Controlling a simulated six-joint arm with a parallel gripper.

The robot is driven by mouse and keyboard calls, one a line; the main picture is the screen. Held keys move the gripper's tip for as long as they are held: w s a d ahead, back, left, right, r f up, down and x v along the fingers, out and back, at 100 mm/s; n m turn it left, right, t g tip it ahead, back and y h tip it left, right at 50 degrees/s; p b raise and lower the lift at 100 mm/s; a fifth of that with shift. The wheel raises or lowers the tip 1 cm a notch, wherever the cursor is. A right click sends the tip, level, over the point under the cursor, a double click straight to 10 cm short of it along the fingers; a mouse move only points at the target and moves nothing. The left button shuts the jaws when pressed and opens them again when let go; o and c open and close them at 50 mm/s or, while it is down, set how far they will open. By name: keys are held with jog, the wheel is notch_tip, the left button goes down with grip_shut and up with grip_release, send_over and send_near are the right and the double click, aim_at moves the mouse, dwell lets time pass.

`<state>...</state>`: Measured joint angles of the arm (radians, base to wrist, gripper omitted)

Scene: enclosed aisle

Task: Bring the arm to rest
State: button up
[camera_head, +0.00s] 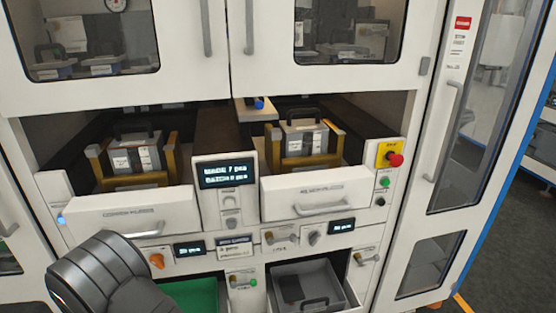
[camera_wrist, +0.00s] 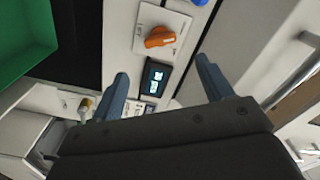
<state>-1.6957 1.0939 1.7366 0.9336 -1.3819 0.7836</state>
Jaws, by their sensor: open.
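My gripper (camera_wrist: 162,80) shows in the wrist view with its two blue-grey fingers spread apart and nothing between them. Beyond the gap is the white machine panel with a small lit display (camera_wrist: 154,78) and an orange knob (camera_wrist: 162,36). In the head view a dark ribbed part of my arm rises at the lower left, in front of the panel. The gripper's fingers cannot be seen in the head view. The same orange knob (camera_head: 157,261) shows there just right of my arm.
Two white drawers, left (camera_head: 125,212) and right (camera_head: 317,193), stand open with metal containers in yellow holders. Below are a green bin (camera_head: 192,295) and a grey tray (camera_head: 313,283). A red stop button (camera_head: 395,160) is at right. Open floor lies at far right.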

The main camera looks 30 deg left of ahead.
jog(key=x, duration=1)
jog(key=shift+w+a, duration=0.2)
jog(key=shift+w, duration=0.05)
jog(key=v, duration=1.8)
jog(key=w+a+n, duration=0.9)
jog(key=w+a, duration=0.3)
jog(key=w, duration=0.1)
jog(key=shift+a+n, duration=0.3)
jog(key=shift+a, duration=0.1)
dwell(0.8)
jog(key=shift+r, duration=0.1)
